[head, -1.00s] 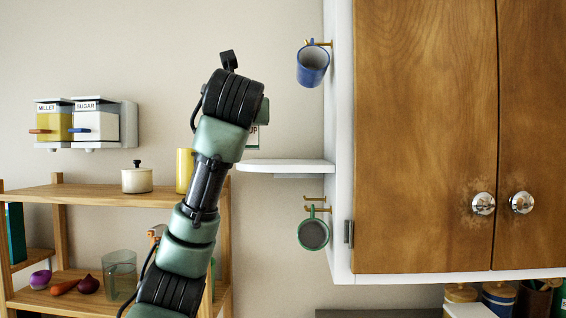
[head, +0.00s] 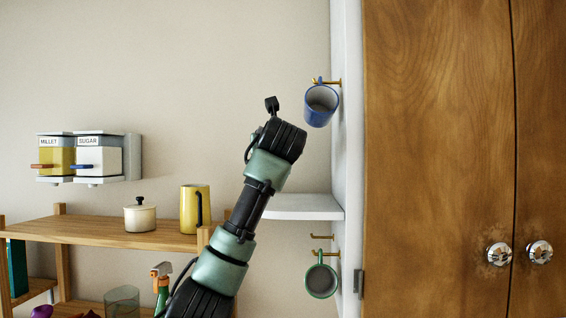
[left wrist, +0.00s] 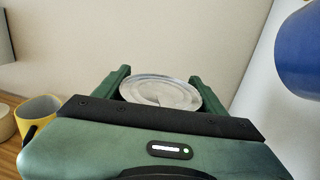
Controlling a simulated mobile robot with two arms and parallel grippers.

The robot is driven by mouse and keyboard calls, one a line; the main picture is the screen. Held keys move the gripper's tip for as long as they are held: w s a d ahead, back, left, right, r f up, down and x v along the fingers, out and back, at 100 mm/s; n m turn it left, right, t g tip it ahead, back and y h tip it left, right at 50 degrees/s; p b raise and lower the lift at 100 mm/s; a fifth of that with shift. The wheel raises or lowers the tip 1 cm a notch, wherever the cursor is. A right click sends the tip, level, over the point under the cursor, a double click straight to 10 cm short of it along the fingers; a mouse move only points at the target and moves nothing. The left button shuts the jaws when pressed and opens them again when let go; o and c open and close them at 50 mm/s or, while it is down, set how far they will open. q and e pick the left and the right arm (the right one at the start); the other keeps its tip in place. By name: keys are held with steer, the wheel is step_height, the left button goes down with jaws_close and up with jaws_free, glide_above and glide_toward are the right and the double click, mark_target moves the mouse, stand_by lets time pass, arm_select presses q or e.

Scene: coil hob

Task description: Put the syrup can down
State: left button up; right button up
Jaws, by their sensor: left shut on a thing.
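The syrup can (left wrist: 160,93) shows in the left wrist view as a round, pale metal end between the two green fingers. My left gripper (left wrist: 160,76) is shut on it. In the head view, my left arm reaches up from the bottom, and its wrist hides the gripper and the can. The wrist appears in front of and above the left part of a small white wall shelf (head: 310,206). I cannot tell how far the can is from the shelf. My right gripper is in neither view.
A blue mug (head: 321,106) hangs on a hook above the white shelf; it is close at right in the wrist view (left wrist: 303,50). A green mug (head: 321,281) hangs below. A wooden cabinet (head: 435,130) stands right. A wooden rack (head: 100,232) holds a pot and yellow jug.

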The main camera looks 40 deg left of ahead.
arm_select(q)
steer(key=w+f+p, duration=0.1)
steer(key=f, duration=0.1)
steer(key=w+f+p, duration=0.1)
steer(key=f, duration=0.1)
steer(key=w+f+p, duration=0.1)
steer(key=f, duration=0.1)
steer(key=shift+w+d+f, duration=0.1)
steer(key=shift+w+f, duration=0.05)
steer(key=shift+w+f+p, duration=0.1)
steer(key=shift+f+p, duration=0.05)
steer(key=shift+p, duration=0.15)
steer(key=shift+f, duration=0.1)
arm_select(e)
step_height(320, 180, up, 4)
steer(key=shift+a+r, duration=0.1)
steer(key=shift+r, duration=0.05)
arm_select(q)
steer(key=shift+f, duration=0.1)
steer(key=o, duration=2)
steer(key=shift+f, duration=0.1)
